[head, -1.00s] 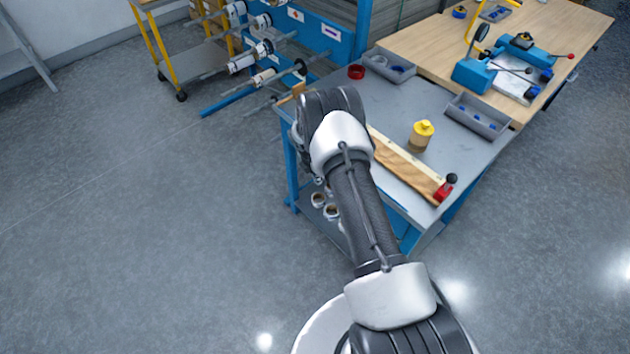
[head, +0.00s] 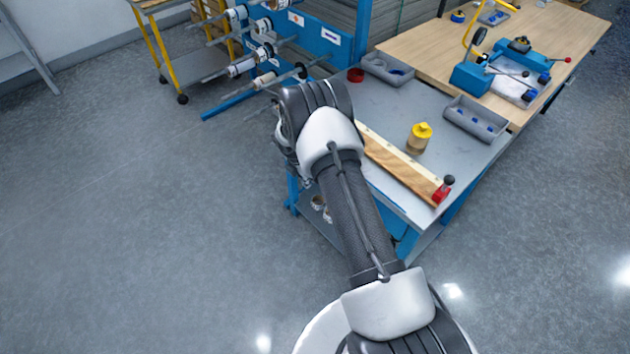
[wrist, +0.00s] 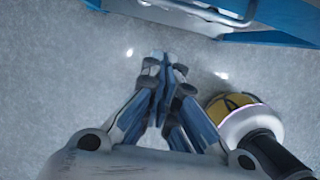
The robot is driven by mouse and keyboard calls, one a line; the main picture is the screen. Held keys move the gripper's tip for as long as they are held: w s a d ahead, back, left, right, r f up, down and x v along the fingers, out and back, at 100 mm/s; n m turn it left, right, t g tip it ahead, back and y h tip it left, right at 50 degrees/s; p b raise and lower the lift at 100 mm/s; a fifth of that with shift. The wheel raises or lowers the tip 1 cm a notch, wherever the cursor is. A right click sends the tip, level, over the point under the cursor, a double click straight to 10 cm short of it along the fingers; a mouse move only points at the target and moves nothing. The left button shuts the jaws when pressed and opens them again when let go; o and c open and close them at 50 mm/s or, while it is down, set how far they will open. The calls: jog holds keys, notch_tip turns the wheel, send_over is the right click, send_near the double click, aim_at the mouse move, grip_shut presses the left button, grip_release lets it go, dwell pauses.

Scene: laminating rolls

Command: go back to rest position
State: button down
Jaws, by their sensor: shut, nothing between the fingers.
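My gripper (wrist: 163,75) shows in the wrist view with its fingertips together over bare grey floor. It is shut and empty. In the head view my arm reaches up from the bottom to the near left edge of the grey-topped workbench (head: 400,200), and my gripper is hidden behind the wrist joint. In the wrist view a blue edge (wrist: 270,37) of a frame lies beyond the fingers at the upper right, apart from them.
On the bench are a wooden board with a red end piece (head: 442,193), a yellow-capped jar (head: 419,138), a red ring (head: 355,75) and grey trays (head: 476,120). A roll rack (head: 262,62) and a yellow cart (head: 160,55) stand behind. The left floor is clear.

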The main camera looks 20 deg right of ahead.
jog(key=s+a+r+m+t, duration=0.1)
jog(key=s+a+r+m, duration=0.2)
jog(key=r, duration=0.9)
jog(key=s+a+r+m+p, duration=0.1)
jog(key=s+r+m, duration=0.35)
jog(key=r, duration=0.75)
jog(key=s+a+r+m+t, duration=0.1)
jog(key=s+a+r+m, duration=0.2)
jog(key=r, duration=0.9)
jog(key=s+a+r+m+y, duration=0.1)
jog(key=s+r+m, duration=0.1)
jog(key=s, duration=0.6)
jog(key=s+a+r+m+t+y, duration=0.1)
jog(key=s+r+m, duration=0.2)
jog(key=s, duration=0.6)
jog(key=s+a+r+m, duration=0.2)
jog(key=s+m, duration=0.4)
jog(key=s, duration=0.3)
jog(key=shift+r+t+y, duration=0.25)
jog(key=shift+t+y, duration=0.05)
jog(key=shift+y, duration=0.1)
jog(key=shift+a, duration=0.1)
